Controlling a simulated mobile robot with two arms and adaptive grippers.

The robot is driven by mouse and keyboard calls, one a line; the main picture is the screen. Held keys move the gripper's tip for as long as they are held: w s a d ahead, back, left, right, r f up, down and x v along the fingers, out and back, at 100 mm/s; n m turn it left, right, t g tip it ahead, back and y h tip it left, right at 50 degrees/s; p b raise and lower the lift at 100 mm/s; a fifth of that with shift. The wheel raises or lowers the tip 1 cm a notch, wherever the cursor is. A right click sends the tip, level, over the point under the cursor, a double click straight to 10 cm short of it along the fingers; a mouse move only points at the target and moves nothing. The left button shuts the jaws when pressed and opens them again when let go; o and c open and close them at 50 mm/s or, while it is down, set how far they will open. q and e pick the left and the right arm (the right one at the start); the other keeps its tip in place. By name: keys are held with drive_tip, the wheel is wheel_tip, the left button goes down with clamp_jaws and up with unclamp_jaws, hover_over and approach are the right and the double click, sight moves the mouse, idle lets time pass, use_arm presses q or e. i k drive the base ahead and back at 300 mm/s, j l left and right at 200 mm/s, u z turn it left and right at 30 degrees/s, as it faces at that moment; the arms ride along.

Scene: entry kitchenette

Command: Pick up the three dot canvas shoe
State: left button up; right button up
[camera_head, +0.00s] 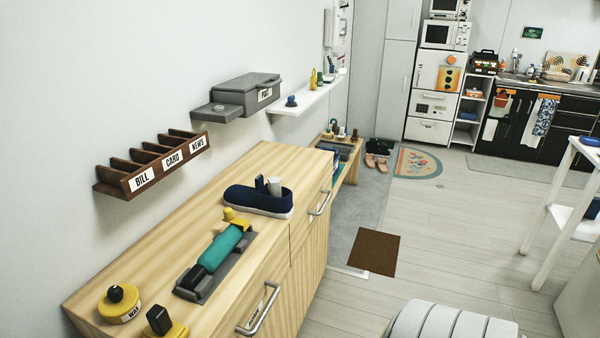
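A dark navy canvas shoe (246,199) with a pale sole lies on top of the wooden cabinet (160,248), near its far half. A light grey upright piece and a darker one stand at the shoe's opening. No dots can be made out on it at this size. Neither of my grippers is in view.
A teal roller-like tool (221,248) lies in a grey tray just nearer than the shoe, with a yellow piece between. A yellow wax tin (120,308) stands at the near end. A wall rack (150,165) and grey box (248,90) hang above.

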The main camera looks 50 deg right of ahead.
sight(256, 200)
drive_tip(key=z, duration=1.45)
drive_tip(key=u, duration=0.6)
drive_tip(key=i+l+u, duration=0.1)
drive_tip(key=l+u, duration=0.2)
drive_tip(key=u, duration=0.15)
drive_tip(key=i+l+u, duration=0.1)
drive_tip(key=l+u, duration=0.25)
drive_tip(key=u, duration=0.15)
drive_tip(key=l+u, duration=0.7)
drive_tip(key=u, duration=0.2)
drive_tip(key=k, duration=0.05)
